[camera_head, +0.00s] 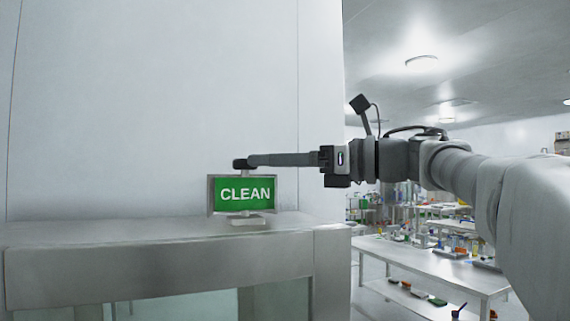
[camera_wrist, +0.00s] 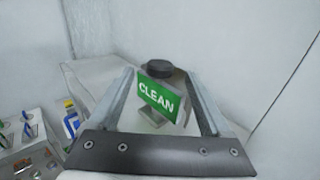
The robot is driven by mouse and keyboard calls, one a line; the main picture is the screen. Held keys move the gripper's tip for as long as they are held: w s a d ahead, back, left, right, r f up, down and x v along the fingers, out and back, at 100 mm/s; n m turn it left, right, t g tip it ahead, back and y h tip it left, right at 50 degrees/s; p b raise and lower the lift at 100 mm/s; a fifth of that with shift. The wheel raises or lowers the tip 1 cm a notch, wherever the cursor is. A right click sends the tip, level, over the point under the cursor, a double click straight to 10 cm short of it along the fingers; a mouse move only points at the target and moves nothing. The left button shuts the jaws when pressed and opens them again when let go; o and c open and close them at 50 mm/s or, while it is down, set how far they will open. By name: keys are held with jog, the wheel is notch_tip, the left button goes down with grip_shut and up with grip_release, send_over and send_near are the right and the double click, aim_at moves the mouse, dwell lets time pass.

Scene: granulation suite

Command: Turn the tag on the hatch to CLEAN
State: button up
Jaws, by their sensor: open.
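The tag (camera_head: 243,194) is a green plate in a grey frame on a small stand, and it faces the head camera with the word CLEAN. It stands on top of the hatch (camera_head: 160,262). The tag also shows in the wrist view (camera_wrist: 157,97), again reading CLEAN, with a dark round knob (camera_wrist: 158,69) on top. My gripper (camera_head: 243,162) reaches in from the right at the height of the knob. In the wrist view its fingers lie open on either side of the tag's top. I cannot tell whether a finger touches the knob.
A plain white wall (camera_head: 170,100) rises behind the hatch. To the right, a white bench (camera_head: 430,265) and shelves hold bottles and small coloured items. The hatch's top is clear to the left of the tag.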

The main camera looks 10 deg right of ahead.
jog(key=v, duration=0.8)
jog(key=shift+d, duration=0.25)
jog(key=shift+s, duration=0.1)
notch_tip(320, 180, up, 6)
jog(key=w+d+m+t, duration=0.2)
jog(key=m+t, duration=0.6)
jog(key=m, duration=0.1)
jog(key=w+d+f+m+t+h+p, duration=0.2)
jog(key=d+m+t+h, duration=0.45)
jog(key=m+h, duration=0.9)
notch_tip(320, 180, down, 14)
jog(key=s+d+m+g+h, duration=0.25)
jog(key=m+g, duration=0.35)
jog(key=m, duration=0.9)
jog(key=s+a+f+m+g, duration=0.3)
jog(key=s+f, duration=0.3)
jog(key=f, duration=0.2)
jog(key=s+a+f+m+g+y+p, duration=0.1)
jog(key=s+a+f+m+g, duration=0.2)
jog(key=s+f, duration=0.3)
jog(key=s+a+f+m+g+y+p, duration=0.1)
jog(key=s+a+f+m+g, duration=0.2)
jog(key=f, duration=0.9)
jog(key=s+a+g, duration=0.1)
jog(key=s+g, duration=0.1)
jog(key=s, duration=0.1)
jog(key=shift+s, duration=0.3)
